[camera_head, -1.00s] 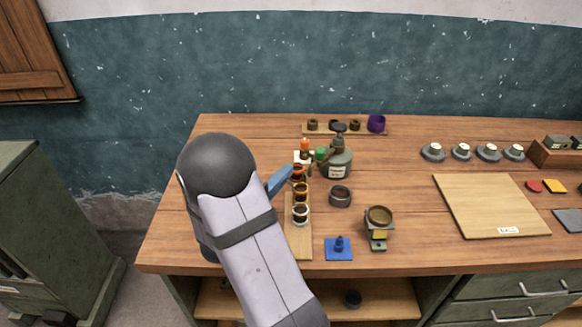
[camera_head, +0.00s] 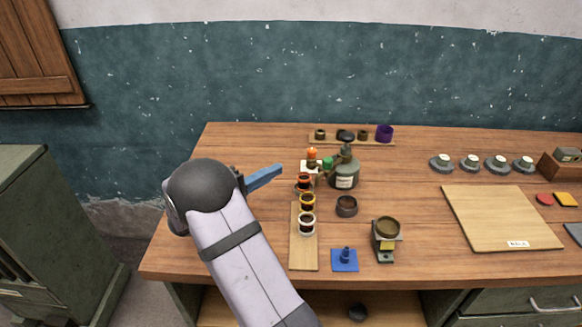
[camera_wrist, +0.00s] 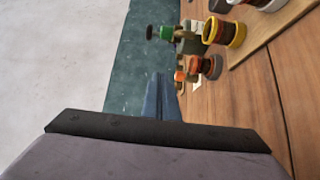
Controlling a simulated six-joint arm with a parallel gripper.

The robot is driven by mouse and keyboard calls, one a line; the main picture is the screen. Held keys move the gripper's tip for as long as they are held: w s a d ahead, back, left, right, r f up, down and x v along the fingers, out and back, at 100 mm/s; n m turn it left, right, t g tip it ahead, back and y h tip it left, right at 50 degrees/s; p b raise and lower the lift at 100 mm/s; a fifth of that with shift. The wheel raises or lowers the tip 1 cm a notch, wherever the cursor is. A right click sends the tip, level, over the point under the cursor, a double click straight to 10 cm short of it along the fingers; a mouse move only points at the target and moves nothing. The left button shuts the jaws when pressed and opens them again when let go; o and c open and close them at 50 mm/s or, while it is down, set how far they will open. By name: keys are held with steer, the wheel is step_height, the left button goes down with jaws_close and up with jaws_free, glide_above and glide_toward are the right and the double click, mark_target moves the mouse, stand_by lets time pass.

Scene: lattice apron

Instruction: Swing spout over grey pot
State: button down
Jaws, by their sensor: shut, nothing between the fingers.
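A grey-green pump bottle (camera_head: 344,176) stands at mid-table, with a dark top and a green piece, possibly its spout (camera_head: 327,164), on its left side. The green piece also shows in the wrist view (camera_wrist: 166,32). I cannot tell which is the task's grey pot. My gripper (camera_head: 280,168), with blue fingers, is shut and empty, left of the bottle and apart from it.
An orange-topped item (camera_head: 312,153) on a white stand is between my gripper and the bottle. A blue plate with a peg (camera_head: 345,261) and a metal stand with a bowl (camera_head: 387,228) are at the front. A rack with a purple cup (camera_head: 384,133) is behind.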

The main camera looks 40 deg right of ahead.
mark_target(324, 164)
steer(key=d+p, duration=0.2)
steer(key=d, duration=0.7)
steer(key=shift+s+d, duration=0.1)
steer(key=shift+s, duration=0.05)
steer(key=s, duration=0.1)
steer(key=s+d+p, duration=0.1)
steer(key=shift+s, duration=0.3)
steer(key=shift+s+d+f+p, duration=0.15)
steer(key=shift+s+p, duration=0.25)
steer(key=shift+s, duration=0.2)
steer(key=shift+s, duration=0.1)
steer(key=s+n+t+p, duration=0.1)
steer(key=s+t+p, duration=0.1)
steer(key=s, duration=0.1)
steer(key=shift+w, duration=0.15)
